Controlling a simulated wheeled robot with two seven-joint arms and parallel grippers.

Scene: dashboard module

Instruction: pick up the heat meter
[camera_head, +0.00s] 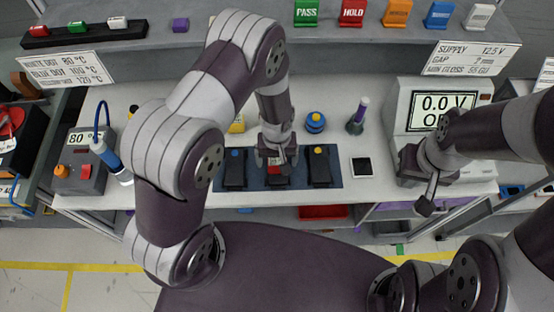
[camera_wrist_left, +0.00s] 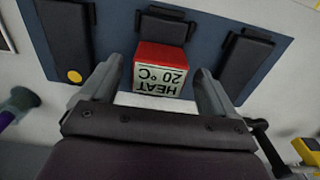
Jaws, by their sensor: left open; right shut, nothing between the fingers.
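The heat meter (camera_wrist_left: 161,70) is a small red box with a pale display face reading "HEAT 20 °C", upside down in the left wrist view. In the head view a bit of its red top (camera_head: 275,168) shows under my left gripper, which hides most of it. My left gripper (camera_head: 277,160) points down over the blue mat. It is open, and in the left wrist view its fingers (camera_wrist_left: 155,76) lie on either side of the meter with visible gaps. My right gripper (camera_head: 427,203) is shut and empty in front of the voltage supply.
Black holders stand on the blue mat (camera_head: 203,184), one left (camera_head: 234,168) and one right (camera_head: 320,168) of the meter. The voltage supply (camera_head: 402,107) stands further right.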

